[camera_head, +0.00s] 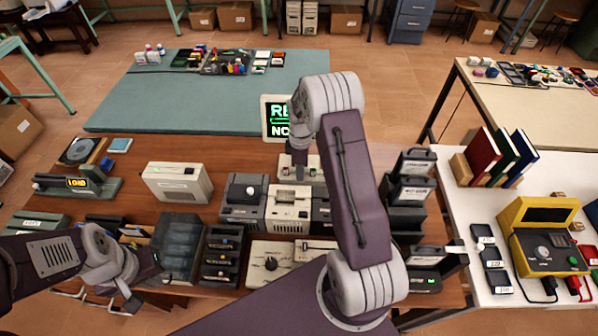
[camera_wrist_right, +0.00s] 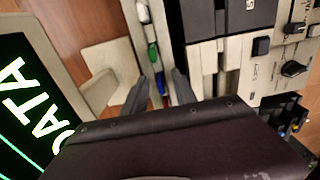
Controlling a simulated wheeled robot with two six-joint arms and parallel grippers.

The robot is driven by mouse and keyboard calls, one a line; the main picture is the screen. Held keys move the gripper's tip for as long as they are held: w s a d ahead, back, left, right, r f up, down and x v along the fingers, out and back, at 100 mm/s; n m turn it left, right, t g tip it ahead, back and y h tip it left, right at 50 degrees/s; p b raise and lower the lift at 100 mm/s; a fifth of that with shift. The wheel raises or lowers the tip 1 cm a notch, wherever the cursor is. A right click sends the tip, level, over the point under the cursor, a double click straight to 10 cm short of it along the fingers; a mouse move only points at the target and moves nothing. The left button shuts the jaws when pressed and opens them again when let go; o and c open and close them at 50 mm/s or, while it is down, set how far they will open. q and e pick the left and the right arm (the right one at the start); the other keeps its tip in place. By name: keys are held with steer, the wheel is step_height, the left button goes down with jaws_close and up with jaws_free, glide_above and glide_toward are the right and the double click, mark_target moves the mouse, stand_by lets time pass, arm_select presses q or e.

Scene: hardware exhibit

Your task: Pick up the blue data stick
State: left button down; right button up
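In the right wrist view, a small blue data stick (camera_wrist_right: 160,84) stands in a narrow pale holder (camera_wrist_right: 146,60). A green stick (camera_wrist_right: 153,53) and white ones are beside it in the row, and a bit of red shows close to the gripper body. My right gripper (camera_wrist_right: 159,78) is open, with one finger on each side of the holder near the blue stick. Contact cannot be told. In the head view, my right arm largely hides this gripper and the sticks. My left gripper (camera_head: 143,282) appears open and empty at the lower left, over the table's front.
A lit screen (camera_head: 278,117) stands close to my right gripper. Grey instruments (camera_head: 243,203) crowd the brown table (camera_head: 140,150). A white table (camera_head: 460,210) with books and a yellow meter (camera_head: 545,240) stands right.

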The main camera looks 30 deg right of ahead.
steer(key=shift+s+d+r, duration=0.1)
steer(key=shift+s, duration=0.05)
jaws_close()
